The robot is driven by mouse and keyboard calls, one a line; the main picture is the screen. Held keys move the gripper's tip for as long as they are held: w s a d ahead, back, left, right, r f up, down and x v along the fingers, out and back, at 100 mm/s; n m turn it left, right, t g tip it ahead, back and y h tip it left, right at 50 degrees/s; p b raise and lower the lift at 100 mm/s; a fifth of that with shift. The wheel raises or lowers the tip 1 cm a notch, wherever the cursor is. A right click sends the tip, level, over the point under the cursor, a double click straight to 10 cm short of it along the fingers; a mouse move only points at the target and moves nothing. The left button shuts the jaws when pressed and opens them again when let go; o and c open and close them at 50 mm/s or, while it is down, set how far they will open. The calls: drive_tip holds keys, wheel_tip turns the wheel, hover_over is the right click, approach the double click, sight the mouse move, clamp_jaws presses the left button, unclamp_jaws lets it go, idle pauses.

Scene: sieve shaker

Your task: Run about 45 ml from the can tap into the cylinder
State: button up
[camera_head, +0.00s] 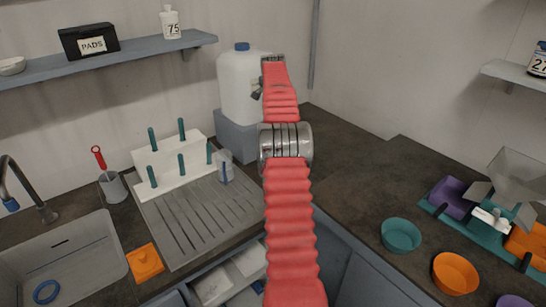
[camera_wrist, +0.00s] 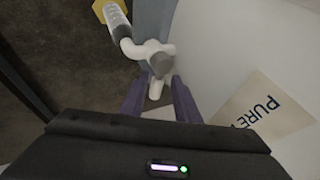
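The white can (camera_head: 240,92) with a blue cap stands on a grey block at the back in the head view. Its wall with a "PURE" label fills the right of the wrist view. The white tap (camera_wrist: 150,50) with a grey knob sticks out from the can. The clear cylinder (camera_wrist: 119,22) with a yellow base is at the upper left, by the tap's outlet end; whether it is exactly under the outlet I cannot tell. My gripper (camera_wrist: 160,98) has its purple fingers apart, one on each side of the tap's white lever (camera_wrist: 156,88). No contact with the lever is clear.
A drying rack with pegs (camera_head: 170,158) and a ridged drainboard (camera_head: 205,215) are left of my arm, with a sink (camera_head: 65,265) beyond. Teal (camera_head: 401,236) and orange (camera_head: 455,272) bowls are on the right counter. A shelf (camera_head: 120,57) hangs at upper left.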

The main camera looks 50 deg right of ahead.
drive_tip(key=shift+o, duration=0.8)
drive_tip(key=shift+s+d, duration=0.1)
drive_tip(key=shift+s+r, duration=0.1)
drive_tip(key=shift+r, duration=0.15)
drive_tip(key=v, duration=1.3)
drive_tip(key=shift+a, duration=0.2)
drive_tip(key=shift+n, duration=0.3)
